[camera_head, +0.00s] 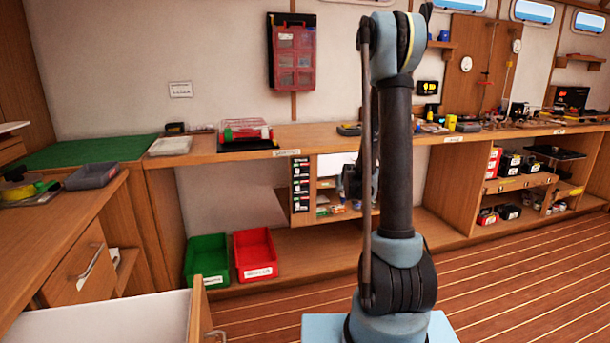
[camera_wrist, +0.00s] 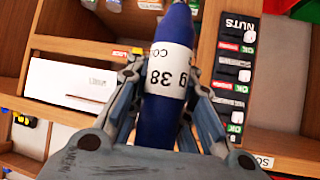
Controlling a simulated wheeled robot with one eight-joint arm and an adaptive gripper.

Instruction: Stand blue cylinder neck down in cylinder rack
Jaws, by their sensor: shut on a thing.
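The blue cylinder (camera_wrist: 176,28) stands out in the wrist view, with a white label reading "38 g" and part of "CO", upside down in the picture. It narrows toward the top of the picture, where its end is cut off by the frame edge. My gripper (camera_wrist: 166,88) is shut on it, one finger on each side of the body. In the head view my gripper (camera_head: 352,182) is mostly hidden behind my own arm, in front of the shelves under the bench, and the cylinder cannot be made out. I cannot identify the cylinder rack in either view.
A green bin (camera_head: 207,258) and a red bin (camera_head: 256,257) stand on the low shelf. A clear-lidded tray with red and green contents (camera_head: 247,135) sits on the bench. A white panel (camera_wrist: 70,88) and a column of labelled drawers (camera_wrist: 233,75) lie close around the gripper.

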